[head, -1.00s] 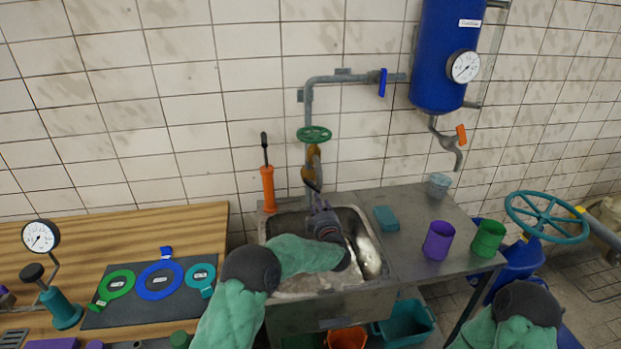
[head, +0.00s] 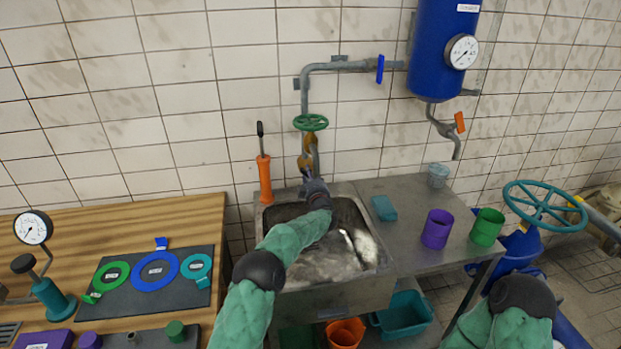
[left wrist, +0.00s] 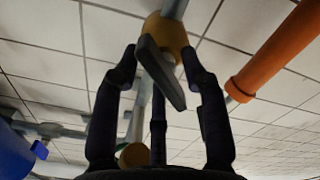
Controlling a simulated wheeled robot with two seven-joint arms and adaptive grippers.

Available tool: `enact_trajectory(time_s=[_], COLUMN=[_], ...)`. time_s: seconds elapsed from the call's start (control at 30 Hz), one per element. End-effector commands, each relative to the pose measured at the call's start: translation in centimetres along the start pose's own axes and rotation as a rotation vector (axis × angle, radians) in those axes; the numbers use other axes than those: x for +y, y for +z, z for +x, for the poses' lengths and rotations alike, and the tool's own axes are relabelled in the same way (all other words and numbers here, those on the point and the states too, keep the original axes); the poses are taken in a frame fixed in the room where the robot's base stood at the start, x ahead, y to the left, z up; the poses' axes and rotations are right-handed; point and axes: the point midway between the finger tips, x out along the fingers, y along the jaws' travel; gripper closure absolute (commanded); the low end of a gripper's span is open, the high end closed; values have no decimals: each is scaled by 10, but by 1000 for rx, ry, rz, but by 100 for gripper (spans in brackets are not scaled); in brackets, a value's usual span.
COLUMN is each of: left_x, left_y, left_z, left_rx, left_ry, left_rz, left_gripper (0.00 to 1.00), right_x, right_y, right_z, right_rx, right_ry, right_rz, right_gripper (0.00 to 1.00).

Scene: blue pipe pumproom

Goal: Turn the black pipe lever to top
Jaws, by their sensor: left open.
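The black pipe lever (left wrist: 160,72) shows in the left wrist view as a dark, flat handle on a yellow valve body (left wrist: 172,32). It lies slanted between the fingers of my left gripper (left wrist: 160,55), which is open around it; I cannot tell whether any finger touches it. In the head view the yellow valve (head: 310,145) sits on the grey wall pipe below a green handwheel (head: 310,122). My left gripper (head: 311,178) is just under that valve, above the sink, and partly hides the lever. My right gripper is out of view.
An orange-handled tool (head: 265,180) stands left of the pipe, close to my left gripper. The metal sink (head: 350,296) is below. A purple cup (head: 437,229) and a green cup (head: 487,227) stand on the counter. A wooden table (head: 110,217) is at left.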

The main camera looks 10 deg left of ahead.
Motion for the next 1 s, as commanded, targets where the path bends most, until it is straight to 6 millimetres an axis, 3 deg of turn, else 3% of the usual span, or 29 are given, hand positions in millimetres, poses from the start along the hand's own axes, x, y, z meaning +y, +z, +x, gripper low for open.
enact_trajectory(time_s=[0.3, 0.47, 1.0], left_x=[0, 0, 1], left_y=[0, 0, -1], left_z=[2, 2, 2], left_rx=[0, 0, 3], left_ry=[0, 0, 4], left_rz=[1, 1, -112], left_gripper=[56, 99, 100], right_x=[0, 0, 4], right_y=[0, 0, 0], right_z=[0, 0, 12], right_rx=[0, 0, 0], right_ry=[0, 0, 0], right_rz=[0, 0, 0], right_gripper=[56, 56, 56])
